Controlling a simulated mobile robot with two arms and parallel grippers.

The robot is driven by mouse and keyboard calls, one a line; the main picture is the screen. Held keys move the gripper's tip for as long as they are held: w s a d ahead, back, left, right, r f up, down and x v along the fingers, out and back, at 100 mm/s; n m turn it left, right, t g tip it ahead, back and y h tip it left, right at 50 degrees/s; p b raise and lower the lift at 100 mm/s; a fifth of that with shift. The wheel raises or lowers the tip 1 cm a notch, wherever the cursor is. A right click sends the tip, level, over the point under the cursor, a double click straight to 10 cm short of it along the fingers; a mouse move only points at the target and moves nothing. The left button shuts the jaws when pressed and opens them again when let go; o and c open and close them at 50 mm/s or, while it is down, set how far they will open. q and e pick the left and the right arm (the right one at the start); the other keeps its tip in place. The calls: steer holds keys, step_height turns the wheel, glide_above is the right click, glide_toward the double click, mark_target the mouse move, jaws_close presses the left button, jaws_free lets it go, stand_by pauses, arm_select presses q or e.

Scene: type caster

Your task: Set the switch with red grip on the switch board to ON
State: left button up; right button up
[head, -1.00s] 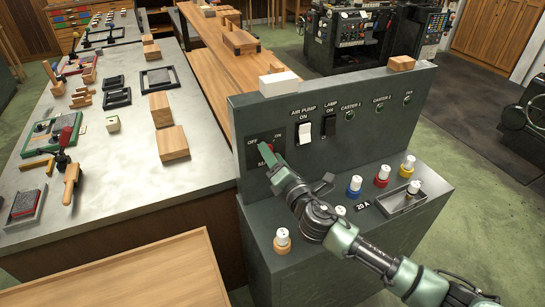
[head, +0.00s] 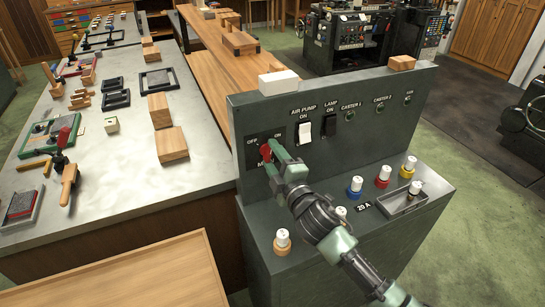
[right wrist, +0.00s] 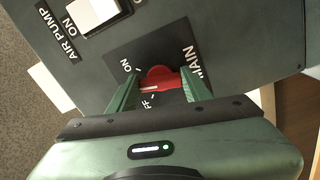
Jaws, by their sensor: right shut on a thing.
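The switch board (head: 330,165) is a dark green upright panel on a console. Its MAIN switch has a red grip (head: 265,153), with OFF printed at its upper left and ON at its upper right. My right gripper (head: 273,157) is at this switch. In the right wrist view the red grip (right wrist: 160,77) sits between the two green fingers, which are shut on it. A white mark shows on the grip near the ON and OFF labels; its exact setting is hard to tell. My left gripper is not in view.
A white AIR PUMP switch (head: 304,129) and a black LAMP switch (head: 329,119) are right of the red grip. Coloured knobs, including a blue one (head: 355,186), stand on the console ledge. A workbench (head: 110,170) with wooden blocks is at left.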

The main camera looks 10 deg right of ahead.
steer(key=m, duration=0.6)
steer(key=shift+f+p, duration=0.2)
steer(key=shift+p, duration=0.1)
stand_by(0.4)
steer(key=o, duration=1.4)
steer(key=shift+c, duration=0.2)
steer(key=s+d+b, duration=0.1)
steer(key=s+b, duration=0.1)
steer(key=s, duration=0.5)
steer(key=shift+s+d, duration=0.2)
steer(key=shift+s, duration=0.15)
